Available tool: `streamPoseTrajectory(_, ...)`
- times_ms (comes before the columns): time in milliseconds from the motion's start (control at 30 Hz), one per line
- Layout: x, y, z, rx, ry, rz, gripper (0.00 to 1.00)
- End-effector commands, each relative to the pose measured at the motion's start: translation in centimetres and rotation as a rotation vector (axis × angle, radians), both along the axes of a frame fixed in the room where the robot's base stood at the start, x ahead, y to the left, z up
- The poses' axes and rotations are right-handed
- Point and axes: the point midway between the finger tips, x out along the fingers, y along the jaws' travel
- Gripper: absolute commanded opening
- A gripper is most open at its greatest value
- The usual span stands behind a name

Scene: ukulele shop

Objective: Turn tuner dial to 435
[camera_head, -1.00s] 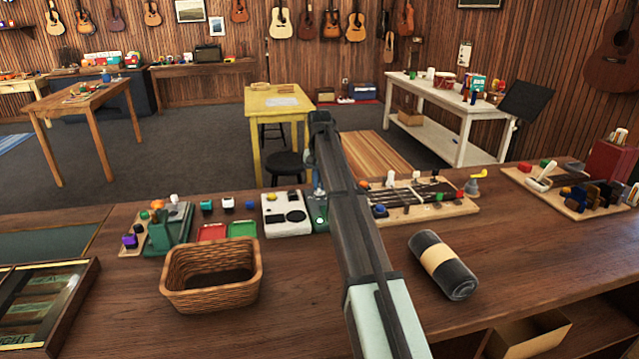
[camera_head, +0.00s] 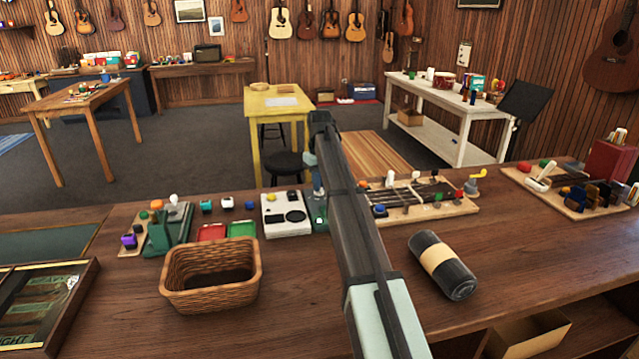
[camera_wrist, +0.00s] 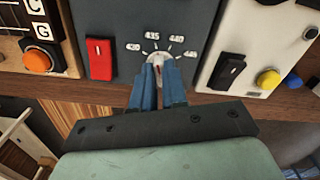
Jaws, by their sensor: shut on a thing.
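The tuner (camera_wrist: 106,18) shows in the wrist view as a dark grey-blue panel with a small pale dial (camera_wrist: 157,62). Printed marks arc above the dial; 435 stands upper left of it and 440 upper right. The outer marks are small and blurred. My gripper (camera_wrist: 158,76) is shut on the dial with its two blue fingers. In the head view the tuner (camera_head: 319,222) is a dark green box on the counter, partly hidden by my arm; the dial is hidden there.
A red rocker switch (camera_wrist: 101,58) sits left of the dial. A white box (camera_head: 287,213) stands close beside the tuner, and a board with knobs (camera_head: 425,207) lies right. A wicker basket (camera_head: 211,290) and a rolled dark cloth (camera_head: 460,287) are nearer on the counter.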

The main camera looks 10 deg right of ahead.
Motion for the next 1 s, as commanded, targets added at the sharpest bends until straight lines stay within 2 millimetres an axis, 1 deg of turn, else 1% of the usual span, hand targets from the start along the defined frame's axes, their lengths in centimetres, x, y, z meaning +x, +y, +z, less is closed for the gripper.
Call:
streamPoseTrajectory(200,0.02,0.00,0.02,0.000,0.000,0.031,0.00)
streamPoseTrajectory(567,0.02,0.00,0.02,0.000,0.000,0.032,0.00)
streamPoseTrajectory(600,0.02,0.00,0.02,0.000,0.000,0.032,0.17)
streamPoseTrajectory(800,0.02,0.00,0.01,0.000,0.000,0.032,0.36)
streamPoseTrajectory(833,0.01,-0.01,0.01,0.000,0.000,0.032,0.38)
streamPoseTrajectory(1000,0.01,-0.01,0.01,0.000,0.000,0.032,0.38)
